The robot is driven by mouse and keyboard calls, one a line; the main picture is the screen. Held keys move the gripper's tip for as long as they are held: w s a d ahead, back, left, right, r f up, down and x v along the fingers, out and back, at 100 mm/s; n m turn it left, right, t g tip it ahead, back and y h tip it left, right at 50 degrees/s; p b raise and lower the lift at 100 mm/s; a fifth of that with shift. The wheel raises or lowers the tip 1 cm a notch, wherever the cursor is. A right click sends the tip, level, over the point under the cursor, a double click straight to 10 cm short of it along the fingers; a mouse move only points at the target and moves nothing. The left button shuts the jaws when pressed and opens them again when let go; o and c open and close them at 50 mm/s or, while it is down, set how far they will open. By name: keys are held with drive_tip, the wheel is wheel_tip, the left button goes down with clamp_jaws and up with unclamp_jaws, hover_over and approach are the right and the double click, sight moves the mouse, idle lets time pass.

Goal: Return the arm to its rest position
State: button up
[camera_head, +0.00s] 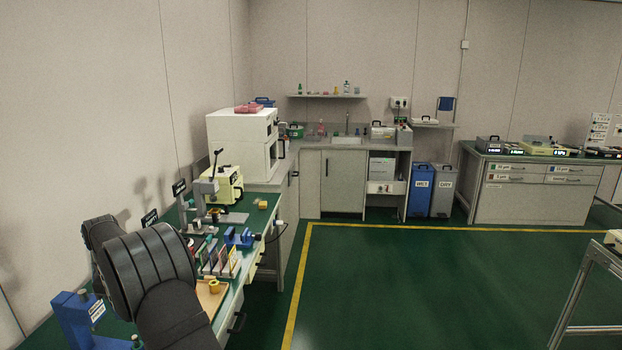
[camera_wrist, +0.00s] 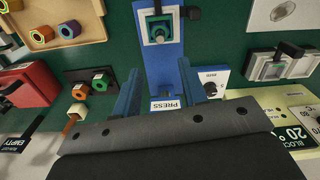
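My gripper (camera_wrist: 159,70) shows in the wrist view with its two blue fingers spread apart and nothing visible between them. It hangs over a bench, above a blue stand (camera_wrist: 168,62) with a label reading PRESS. In the head view my dark arm reaches over the green-topped bench (camera_head: 233,301) at the left. It hides part of the bench, and I cannot make out my gripper there.
In the wrist view, a red box (camera_wrist: 27,86) and a dark block with coloured rings (camera_wrist: 92,82) lie left. A grey fixture (camera_wrist: 282,66) lies right. In the head view, a blue vise (camera_head: 238,238) and a white cabinet (camera_head: 242,140) stand beyond my arm. The green floor (camera_head: 400,275) is open.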

wheel_tip(320, 180, down, 11)
drive_tip(key=shift+r, duration=0.15)
wheel_tip(320, 180, up, 9)
idle(0.4)
